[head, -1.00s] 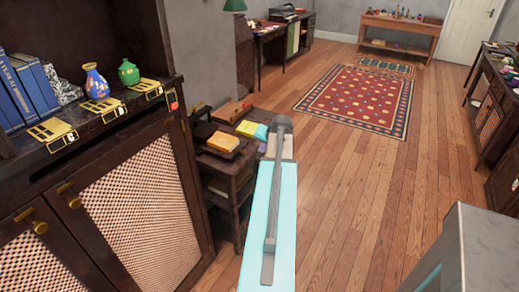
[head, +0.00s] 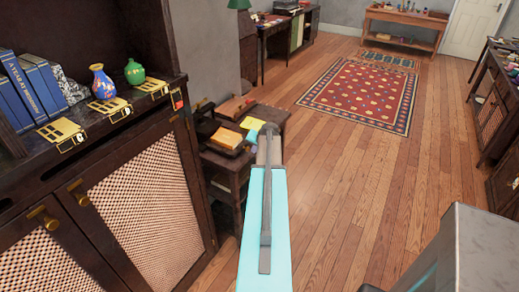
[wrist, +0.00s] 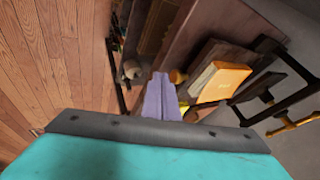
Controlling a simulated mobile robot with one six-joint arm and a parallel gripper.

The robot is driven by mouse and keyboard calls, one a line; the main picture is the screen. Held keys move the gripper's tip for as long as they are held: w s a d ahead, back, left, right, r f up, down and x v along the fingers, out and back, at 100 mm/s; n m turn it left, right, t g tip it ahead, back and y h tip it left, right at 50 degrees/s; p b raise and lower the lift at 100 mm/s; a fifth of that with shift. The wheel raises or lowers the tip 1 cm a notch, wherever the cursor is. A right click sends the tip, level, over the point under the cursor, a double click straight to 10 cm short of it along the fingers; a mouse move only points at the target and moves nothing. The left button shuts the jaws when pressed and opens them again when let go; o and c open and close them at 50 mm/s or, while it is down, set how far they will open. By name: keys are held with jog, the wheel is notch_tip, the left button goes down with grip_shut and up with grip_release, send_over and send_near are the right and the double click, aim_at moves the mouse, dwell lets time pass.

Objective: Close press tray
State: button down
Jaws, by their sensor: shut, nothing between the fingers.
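My gripper (wrist: 161,98) shows in the wrist view as two pale purple fingers close together, shut and empty. To the right of its tips a thick orange-yellow block (wrist: 222,80) lies on a dark wooden board, with black metal frame parts (wrist: 262,88) beyond it. In the head view the same small dark table (head: 232,163) holds a dark press-like object (head: 203,127) and a brown block with an orange-yellow top (head: 226,138). I cannot tell for sure which part is the tray or how far it is out. My arm hides the table's right part.
A dark cabinet (head: 150,213) with lattice doors stands at the left, bearing blue books (head: 38,88), a blue vase (head: 103,84) and a green vase (head: 135,73). The wooden floor (head: 345,185) to the right is open, with a red rug (head: 362,95) farther back.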

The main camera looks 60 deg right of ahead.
jog(key=shift+w, duration=0.55)
